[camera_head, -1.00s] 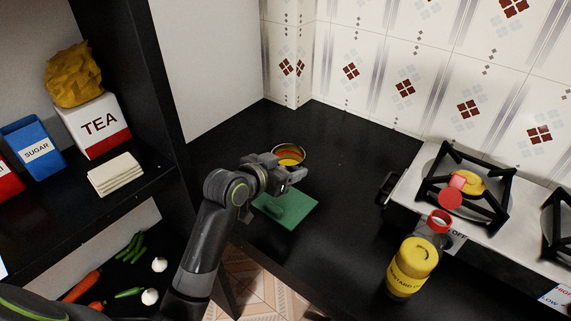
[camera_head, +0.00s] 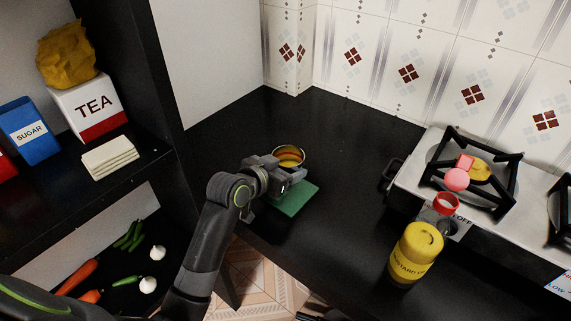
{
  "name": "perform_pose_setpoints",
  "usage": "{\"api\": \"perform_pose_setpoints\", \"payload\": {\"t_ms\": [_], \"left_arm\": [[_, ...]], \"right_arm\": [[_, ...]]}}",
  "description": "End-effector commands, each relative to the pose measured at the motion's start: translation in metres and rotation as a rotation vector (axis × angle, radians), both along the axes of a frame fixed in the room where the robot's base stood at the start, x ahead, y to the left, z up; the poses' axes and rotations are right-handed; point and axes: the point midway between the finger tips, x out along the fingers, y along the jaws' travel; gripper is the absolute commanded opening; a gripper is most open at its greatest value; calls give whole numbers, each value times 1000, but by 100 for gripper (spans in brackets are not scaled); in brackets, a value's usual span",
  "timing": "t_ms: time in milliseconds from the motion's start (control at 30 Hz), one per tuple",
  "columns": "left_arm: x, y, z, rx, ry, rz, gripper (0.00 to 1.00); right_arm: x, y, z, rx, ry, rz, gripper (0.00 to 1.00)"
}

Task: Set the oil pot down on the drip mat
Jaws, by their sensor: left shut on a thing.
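The oil pot (camera_head: 290,154) is a small round metal pot with yellow-orange oil inside, on the far side of my left gripper. My left gripper (camera_head: 287,172) is shut on it, and the gripper hides its near side. The green drip mat (camera_head: 296,199) lies flat on the black counter. The gripper and pot show at the mat's far edge in the picture and cover part of it. I cannot tell how high the pot is above the mat or counter. My right gripper is not in view.
The black counter (camera_head: 345,160) is clear around the mat. The stove (camera_head: 412,180), with black grates and red and yellow items, stands at right. A yellow bottle (camera_head: 415,252) stands in front of it. A shelf at left holds a TEA box (camera_head: 92,108) and folded cloths (camera_head: 110,157).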

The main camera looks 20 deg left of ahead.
Motion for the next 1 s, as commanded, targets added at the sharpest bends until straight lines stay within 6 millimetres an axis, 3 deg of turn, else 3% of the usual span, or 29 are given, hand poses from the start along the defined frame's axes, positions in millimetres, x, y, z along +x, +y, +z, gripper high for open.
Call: {"api": "perform_pose_setpoints", "payload": {"t_ms": [1000], "left_arm": [[0, 0, -3, -1, -1, 0, 38]], "right_arm": [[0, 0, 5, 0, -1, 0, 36]]}}
